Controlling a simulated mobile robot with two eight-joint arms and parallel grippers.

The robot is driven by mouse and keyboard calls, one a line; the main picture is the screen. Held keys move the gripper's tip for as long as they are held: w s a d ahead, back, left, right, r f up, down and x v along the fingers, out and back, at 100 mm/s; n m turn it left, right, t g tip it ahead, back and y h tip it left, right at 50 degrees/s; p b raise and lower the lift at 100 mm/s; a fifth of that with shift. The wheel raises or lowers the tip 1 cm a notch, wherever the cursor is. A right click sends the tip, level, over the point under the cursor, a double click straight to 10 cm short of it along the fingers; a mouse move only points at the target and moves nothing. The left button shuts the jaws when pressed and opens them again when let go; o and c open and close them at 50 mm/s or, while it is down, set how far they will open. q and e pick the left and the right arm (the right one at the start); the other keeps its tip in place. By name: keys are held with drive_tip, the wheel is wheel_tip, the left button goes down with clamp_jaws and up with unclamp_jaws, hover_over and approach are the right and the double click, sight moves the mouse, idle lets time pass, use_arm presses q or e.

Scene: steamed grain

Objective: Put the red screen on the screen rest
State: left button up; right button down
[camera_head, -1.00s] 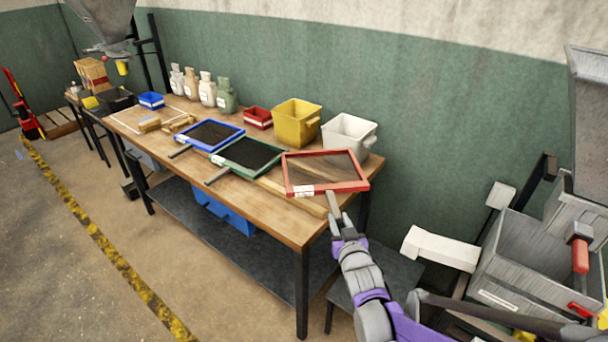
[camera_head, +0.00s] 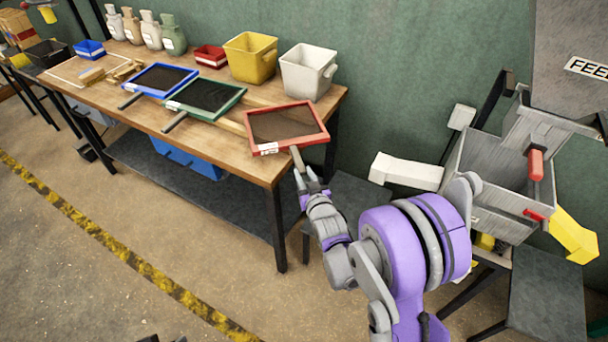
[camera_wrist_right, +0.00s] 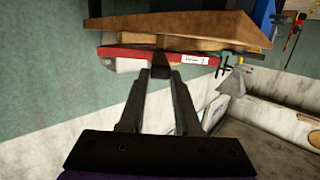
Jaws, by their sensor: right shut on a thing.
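The red screen (camera_head: 286,127), a red-framed tray with dark mesh and a white label, is over the right end of the wooden table. My right gripper (camera_head: 307,181) is shut on its handle (camera_head: 297,159), just off the table's end. In the right wrist view the red frame (camera_wrist_right: 135,53) shows edge-on, with the handle (camera_wrist_right: 160,72) between the fingers (camera_wrist_right: 158,88). I cannot tell whether the screen touches the table. A wooden strip (camera_head: 232,126) lies by the screens; I cannot tell whether it is the screen rest. My left gripper is not in view.
A green screen (camera_head: 205,98) and a blue screen (camera_head: 160,79) lie to the left. Behind stand a yellow bin (camera_head: 250,57), a white bin (camera_head: 308,70) and a small red bin (camera_head: 210,56). A grey machine (camera_head: 490,180) is at the right.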

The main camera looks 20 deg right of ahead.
drive_tip(key=c, duration=0.6)
unclamp_jaws()
drive_tip(key=s+a+g, duration=0.2)
drive_tip(key=s+g, duration=0.1)
drive_tip(key=s, duration=0.7)
drive_tip(key=s+a+n+g+y, duration=0.1)
drive_tip(key=s+a+g, duration=0.2)
drive_tip(key=s, duration=0.8)
drive_tip(key=s+a+g+y+b, duration=0.1)
drive_tip(key=s+g, duration=0.4)
drive_tip(key=s, duration=0.5)
drive_tip(key=shift+s+a+f, duration=0.25)
drive_tip(key=shift+s+a, duration=0.1)
drive_tip(key=shift+a, duration=0.3)
